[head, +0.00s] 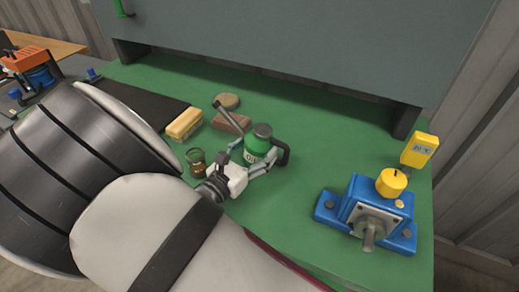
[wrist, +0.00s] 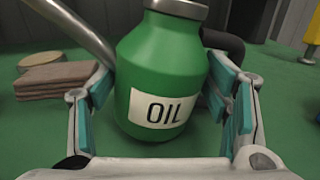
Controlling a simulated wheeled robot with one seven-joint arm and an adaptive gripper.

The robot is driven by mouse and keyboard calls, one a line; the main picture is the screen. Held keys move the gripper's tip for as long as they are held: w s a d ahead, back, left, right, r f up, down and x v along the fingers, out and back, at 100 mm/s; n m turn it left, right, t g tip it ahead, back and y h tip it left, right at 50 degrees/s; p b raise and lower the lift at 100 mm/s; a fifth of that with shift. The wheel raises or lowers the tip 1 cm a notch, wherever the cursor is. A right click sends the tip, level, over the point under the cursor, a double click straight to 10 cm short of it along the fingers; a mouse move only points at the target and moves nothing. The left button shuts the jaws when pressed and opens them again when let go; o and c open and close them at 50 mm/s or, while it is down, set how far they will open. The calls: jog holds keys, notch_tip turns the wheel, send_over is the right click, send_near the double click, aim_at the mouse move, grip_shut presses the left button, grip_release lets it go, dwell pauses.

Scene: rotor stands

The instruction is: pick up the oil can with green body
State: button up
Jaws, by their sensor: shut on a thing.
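The oil can (head: 258,143) has a green body, a dark grey top, a white label reading OIL, a long metal spout to the left and a dark handle to the right. It stands upright on the green bench top. My gripper (head: 254,167) is around its body from the front, shut on it. In the wrist view the can (wrist: 163,65) fills the middle, between the teal pads of my gripper (wrist: 160,110). The can's far side is hidden.
A yellow block (head: 184,123), a brown block (head: 231,121), a round tan disc (head: 229,101) and a small dark jar (head: 196,162) stand left of the can. A blue machine (head: 352,208) with a yellow knob and a yellow meter (head: 420,149) are at right. A grey panel (head: 300,45) rises behind.

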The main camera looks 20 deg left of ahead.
aim_at(254, 139)
jog(key=shift+r, duration=0.1)
notch_tip(254, 139, up, 4)
jog(key=p, duration=0.2)
jog(key=shift+s+p, duration=0.1)
jog(key=shift+p, duration=0.2)
jog(key=s+d+p, duration=0.3)
jog(key=s+p, duration=0.3)
jog(key=s, duration=0.9)
jog(key=shift+s+r+p, duration=0.25)
jog(key=shift+r+p, duration=0.15)
jog(key=shift+d, duration=0.1)
jog(key=o, duration=0.4)
jog(key=c, duration=0.8)
notch_tip(254, 139, up, 4)
jog(key=shift+p, duration=0.95)
